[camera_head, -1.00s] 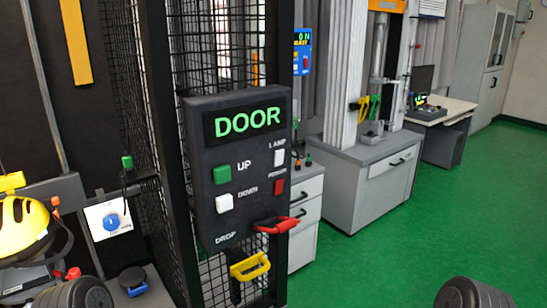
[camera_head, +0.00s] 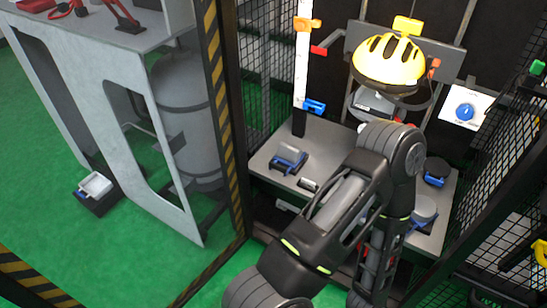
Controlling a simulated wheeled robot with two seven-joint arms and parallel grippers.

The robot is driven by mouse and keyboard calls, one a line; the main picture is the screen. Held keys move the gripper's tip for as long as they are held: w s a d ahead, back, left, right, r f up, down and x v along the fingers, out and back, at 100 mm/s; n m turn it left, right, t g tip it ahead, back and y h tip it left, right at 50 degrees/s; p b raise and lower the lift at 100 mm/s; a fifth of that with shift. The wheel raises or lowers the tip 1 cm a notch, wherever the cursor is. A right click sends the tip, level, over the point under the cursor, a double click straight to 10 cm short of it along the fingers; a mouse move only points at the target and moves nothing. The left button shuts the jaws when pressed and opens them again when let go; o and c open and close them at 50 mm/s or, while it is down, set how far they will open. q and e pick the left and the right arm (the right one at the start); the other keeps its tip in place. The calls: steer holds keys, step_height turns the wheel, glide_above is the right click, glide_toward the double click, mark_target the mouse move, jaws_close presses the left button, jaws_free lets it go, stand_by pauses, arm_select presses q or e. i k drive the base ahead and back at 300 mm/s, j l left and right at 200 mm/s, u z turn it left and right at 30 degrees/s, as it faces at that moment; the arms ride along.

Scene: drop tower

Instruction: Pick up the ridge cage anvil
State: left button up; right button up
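Inside the cage, on the grey base plate (camera_head: 262,160), sits a small grey block with a blue handle (camera_head: 288,158); its top looks ridged, so it may be the ridge cage anvil. A dark round piece with blue (camera_head: 437,168) and a grey round piece with blue (camera_head: 424,208) sit on the right of the plate. One of my arms reaches up from the bottom over the plate and bends back down, covering its middle. No gripper fingers show on it, and my other gripper is out of view.
A yellow helmet (camera_head: 388,62) hangs above the plate at the back. Striped cage posts (camera_head: 222,110) and mesh on the right bound the opening. A grey bench (camera_head: 130,110) stands left. A black box with a grey block (camera_head: 96,188) is on the green floor.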

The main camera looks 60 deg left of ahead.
mark_target(289, 156)
steer(key=u, duration=2.05)
